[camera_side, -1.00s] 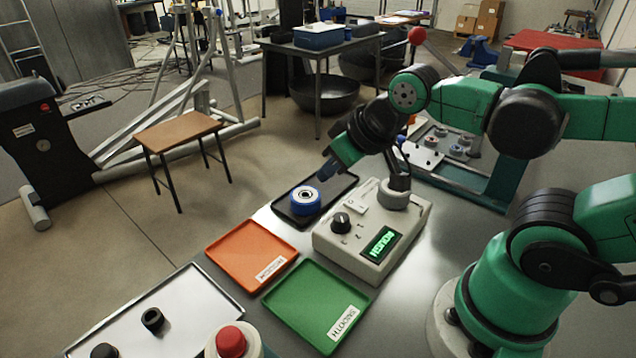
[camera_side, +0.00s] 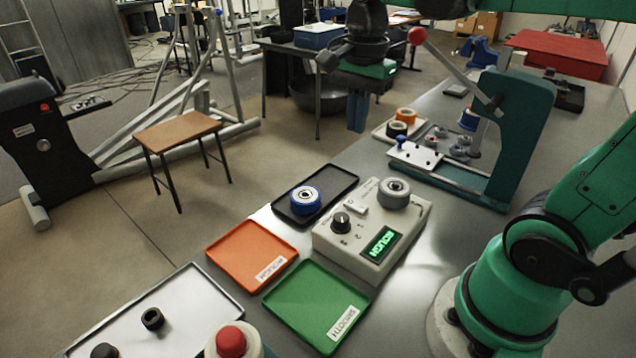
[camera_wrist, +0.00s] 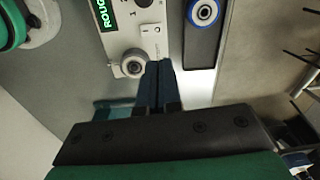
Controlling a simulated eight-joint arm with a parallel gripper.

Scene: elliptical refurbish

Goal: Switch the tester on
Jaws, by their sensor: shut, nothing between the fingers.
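The tester (camera_side: 345,250) is a beige box on the table with a black knob (camera_side: 341,221), a small white switch (camera_side: 356,204), a grey round spindle (camera_side: 394,192) and a green lit display (camera_side: 380,243) reading ROUGH. It also shows in the wrist view (camera_wrist: 127,42), with the spindle (camera_wrist: 134,64) just left of my fingertips. My gripper (camera_side: 357,128) points down, raised behind the tester and apart from it. Its blue fingers are together and empty, as the wrist view also shows (camera_wrist: 158,66). A blue-rimmed wheel (camera_side: 305,199) lies in the black tray (camera_side: 343,189).
An orange tray (camera_side: 235,246) labelled ROUGH and a green tray (camera_side: 300,295) labelled SMOOTH lie in front. A white tray (camera_side: 190,320) holds dark round parts near a red button (camera_side: 231,341). A green press frame (camera_side: 515,135) with a red-knobbed lever stands behind right.

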